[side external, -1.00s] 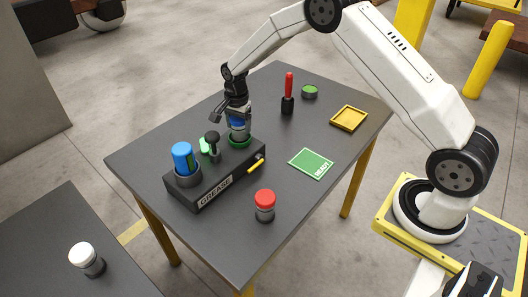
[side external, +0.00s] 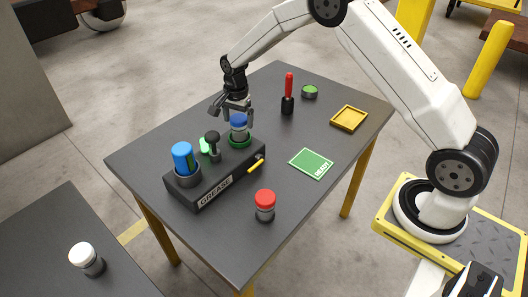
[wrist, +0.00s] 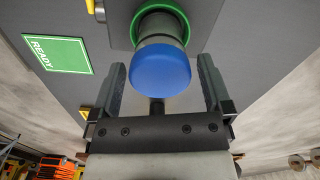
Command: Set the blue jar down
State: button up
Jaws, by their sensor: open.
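The blue-lidded jar (side external: 238,127) stands upright in the green ring (side external: 240,141) at the far end of the grease station (side external: 216,184). In the wrist view its blue lid (wrist: 160,68) and the green ring (wrist: 190,12) around its base show clearly. My gripper (side external: 236,108) is open and empty, just above and behind the lid. In the wrist view the two fingers (wrist: 162,85) stand apart on either side of the lid's lower part, with visible gaps, not touching it.
A larger blue cylinder (side external: 183,156) and a black-knobbed lever (side external: 213,145) stand on the station. A white-lidded jar (side external: 86,257) is on another table.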

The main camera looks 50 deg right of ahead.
notch_tip(320, 180, up, 10)
dwell(0.5)
dwell(0.5)
jog(key=s+a+f+n+t, duration=0.1)
jog(key=s+a+n, duration=0.1)
jog(key=s+n, duration=0.5)
jog(key=s+a+n+t, duration=0.1)
jog(key=s+n, duration=0.7)
jog(key=s, duration=1.1)
jog(key=shift+a+f+t, duration=0.3)
jog(key=shift+a+f, duration=0.1)
jog(key=shift+a, duration=0.3)
jog(key=shift+w, duration=0.1)
